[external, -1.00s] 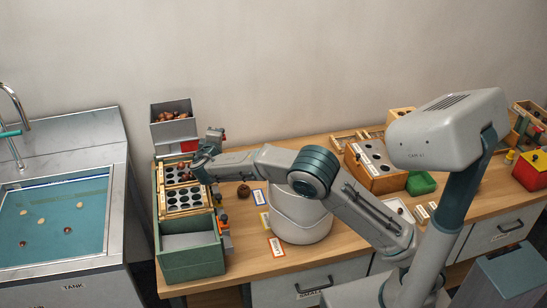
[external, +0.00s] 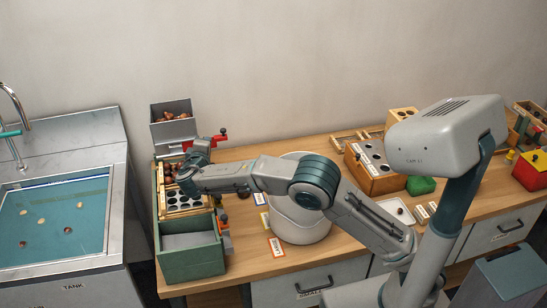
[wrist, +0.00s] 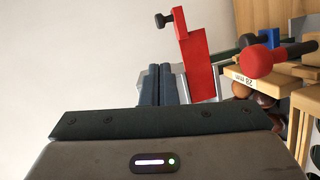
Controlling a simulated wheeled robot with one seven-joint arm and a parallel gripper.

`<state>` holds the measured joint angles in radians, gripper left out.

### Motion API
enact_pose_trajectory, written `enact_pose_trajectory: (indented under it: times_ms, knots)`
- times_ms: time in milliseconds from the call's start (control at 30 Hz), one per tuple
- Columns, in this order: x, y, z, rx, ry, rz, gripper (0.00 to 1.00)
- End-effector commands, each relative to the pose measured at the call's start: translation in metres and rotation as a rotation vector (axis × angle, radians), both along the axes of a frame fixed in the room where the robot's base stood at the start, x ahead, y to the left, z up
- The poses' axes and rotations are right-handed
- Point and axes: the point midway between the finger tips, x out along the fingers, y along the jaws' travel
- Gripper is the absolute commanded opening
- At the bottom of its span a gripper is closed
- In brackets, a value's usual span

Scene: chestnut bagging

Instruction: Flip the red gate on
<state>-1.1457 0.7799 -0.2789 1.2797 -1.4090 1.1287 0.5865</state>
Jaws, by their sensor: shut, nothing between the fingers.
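The red gate (wrist: 195,62) shows in the wrist view as an upright red plate with a short black-tipped bar at its top. In the external view a red piece with a dark knob (external: 219,138) sticks out to the right, just beyond my gripper, below the grey chestnut hopper (external: 173,122). My gripper (wrist: 158,85) is shut and empty. Its fingers are just left of the red plate in the wrist view; I cannot tell whether they touch it. In the external view my wrist hides the fingers and part of the hopper's lower front.
A red knob (wrist: 262,61) on a dark rod sits right of the gate, beside wooden tray edges. The green box (external: 190,262) with sieve trays lies below my wrist. A white bucket (external: 300,226) stands under my arm. The wall behind is bare.

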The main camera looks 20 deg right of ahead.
Motion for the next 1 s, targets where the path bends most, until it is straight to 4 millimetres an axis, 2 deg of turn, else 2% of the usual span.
enact_pose_trajectory:
  times_ms: [100,333,900,1000]
  knots:
    - [-0.025,0.008,0.002,0.001,0.000,0.002,0.00]
    - [-0.051,0.016,0.007,0.001,0.000,0.000,0.00]
    - [-0.056,0.017,0.008,0.001,0.000,-0.001,0.00]
    - [-0.053,0.010,0.010,0.004,0.010,-0.012,0.00]
